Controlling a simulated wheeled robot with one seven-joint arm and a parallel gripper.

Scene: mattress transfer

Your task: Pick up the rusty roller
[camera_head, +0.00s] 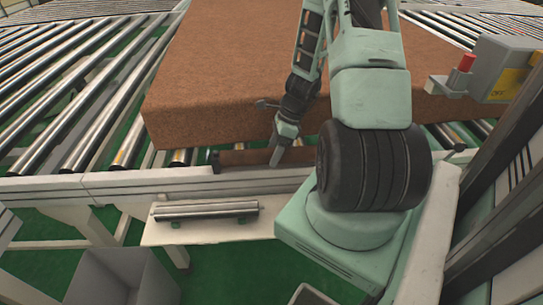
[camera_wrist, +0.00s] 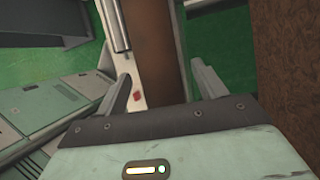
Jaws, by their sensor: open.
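The rusty roller (camera_head: 243,158) is a brown bar lying at the near edge of the conveyor, between the pale frame and the mattress. Its right part is hidden behind my gripper and arm. In the wrist view the rusty roller (camera_wrist: 153,45) runs lengthwise between my fingers. My gripper (camera_head: 284,152) is open and points down at the roller. In the wrist view my gripper (camera_wrist: 162,72) has one finger on each side of the roller, with visible gaps. I cannot tell how far above it the fingertips are.
A large brown mattress (camera_head: 240,90) lies on the conveyor just behind the roller. A shiny roller (camera_head: 205,208) rests on a pale shelf (camera_head: 160,236) in front. A grey bin (camera_head: 120,278) stands below left. A control box with a red button (camera_head: 467,62) is at right.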

